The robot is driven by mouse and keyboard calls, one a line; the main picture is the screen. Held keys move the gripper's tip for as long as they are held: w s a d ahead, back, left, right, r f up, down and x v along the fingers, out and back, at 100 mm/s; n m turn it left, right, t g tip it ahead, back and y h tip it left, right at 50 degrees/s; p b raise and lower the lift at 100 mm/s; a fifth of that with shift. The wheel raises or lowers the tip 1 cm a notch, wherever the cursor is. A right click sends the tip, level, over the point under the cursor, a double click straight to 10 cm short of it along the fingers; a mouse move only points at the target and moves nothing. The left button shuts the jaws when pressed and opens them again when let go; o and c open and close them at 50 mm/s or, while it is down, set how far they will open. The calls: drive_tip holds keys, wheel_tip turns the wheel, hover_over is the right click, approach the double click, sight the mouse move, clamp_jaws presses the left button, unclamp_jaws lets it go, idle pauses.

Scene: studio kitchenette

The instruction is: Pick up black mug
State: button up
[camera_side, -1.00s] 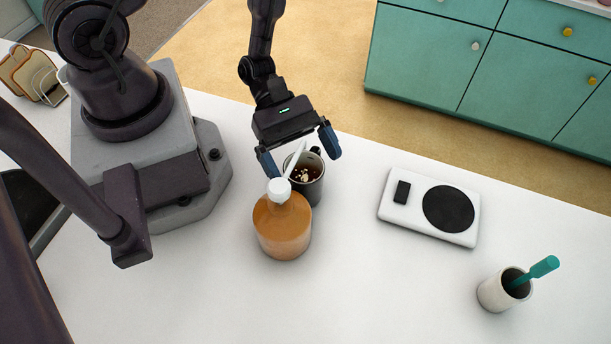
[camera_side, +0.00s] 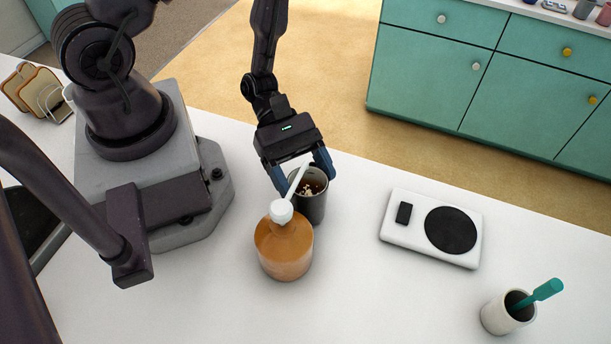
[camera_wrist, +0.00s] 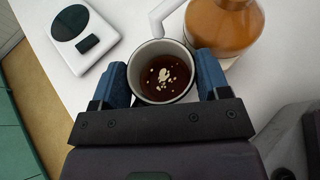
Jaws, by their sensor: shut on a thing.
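The black mug (camera_side: 311,203) stands upright on the white counter, partly hidden behind an orange pump bottle. Dark liquid with pale bits shows inside it. In the wrist view the mug (camera_wrist: 161,93) sits between the two blue fingers, its pale rim facing me. My gripper (camera_side: 302,178) comes down over the mug from behind and is shut on it, one finger on each side. The gripper also shows in the wrist view (camera_wrist: 163,84). I cannot tell whether the mug's base is clear of the counter.
The orange bottle (camera_side: 284,248) with a white pump stands right beside the mug, its nozzle reaching close to the rim. A white scale (camera_side: 412,237) with a black disc lies to the right. A pale cup (camera_side: 496,317) with a teal-handled tool stands at lower right. Counter between them is clear.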

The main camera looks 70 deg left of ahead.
drive_tip(key=shift+r, duration=1.4)
drive_tip(key=s+a, duration=0.1)
drive_tip(key=a, duration=1.6)
drive_tip(key=shift+s+a, duration=0.25)
drive_tip(key=shift+s, duration=0.1)
drive_tip(key=shift+a+r, duration=0.1)
drive_tip(key=shift+a, duration=0.05)
idle(1.8)
